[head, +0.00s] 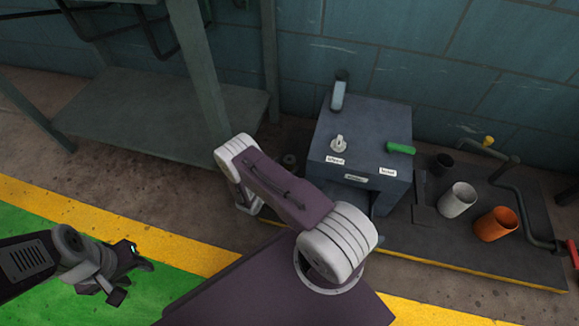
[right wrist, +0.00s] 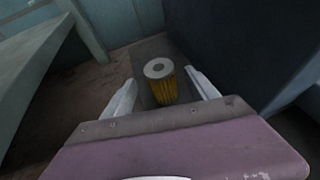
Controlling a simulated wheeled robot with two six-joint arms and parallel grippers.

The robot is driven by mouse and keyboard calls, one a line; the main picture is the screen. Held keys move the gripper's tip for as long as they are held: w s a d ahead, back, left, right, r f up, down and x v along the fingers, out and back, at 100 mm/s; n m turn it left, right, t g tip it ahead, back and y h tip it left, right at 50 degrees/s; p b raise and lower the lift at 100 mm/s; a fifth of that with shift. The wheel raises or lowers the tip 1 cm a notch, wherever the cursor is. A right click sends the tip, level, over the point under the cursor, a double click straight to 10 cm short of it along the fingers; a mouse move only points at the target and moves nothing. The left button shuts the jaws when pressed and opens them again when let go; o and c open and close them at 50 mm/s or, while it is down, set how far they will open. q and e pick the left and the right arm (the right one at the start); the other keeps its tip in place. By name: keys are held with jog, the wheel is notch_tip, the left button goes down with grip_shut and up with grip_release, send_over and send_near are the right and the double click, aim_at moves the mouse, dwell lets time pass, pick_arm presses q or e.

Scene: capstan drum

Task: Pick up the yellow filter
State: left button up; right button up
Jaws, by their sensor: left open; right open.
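The yellow filter (right wrist: 160,85) stands upright in the right wrist view, a ribbed yellow cylinder with a pale top and a dark centre hole. It stands on a dark plate beside a dark box wall. My right gripper (right wrist: 161,80) is open, with one pale finger to each side of the filter in the picture. I cannot tell whether either finger touches it. In the head view my right arm hides the filter and the right gripper. My left gripper (head: 134,280) is open and empty, low at the left over the green floor.
A blue-grey box (head: 362,135) with levers and labels stands right of my right arm. A white cup (head: 457,199), an orange cup (head: 494,224) and bent pipes stand on the dark platform (head: 430,245). A grey metal bench (head: 150,115) is at the back left.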

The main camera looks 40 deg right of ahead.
aim_at(290, 161)
jog(key=b+x, duration=0.2)
jog(key=x, duration=0.2)
jog(key=shift+d+f+b, duration=0.2)
jog(key=shift+b, duration=0.15)
jog(key=shift+w+d, duration=0.1)
jog(key=shift+d, duration=0.05)
jog(key=shift+r, duration=0.15)
grip_shut()
notch_tip(290, 161, up, 10)
jog(key=p, duration=0.8)
jog(key=shift+r+p, duration=0.15)
jog(key=shift+p, duration=0.15)
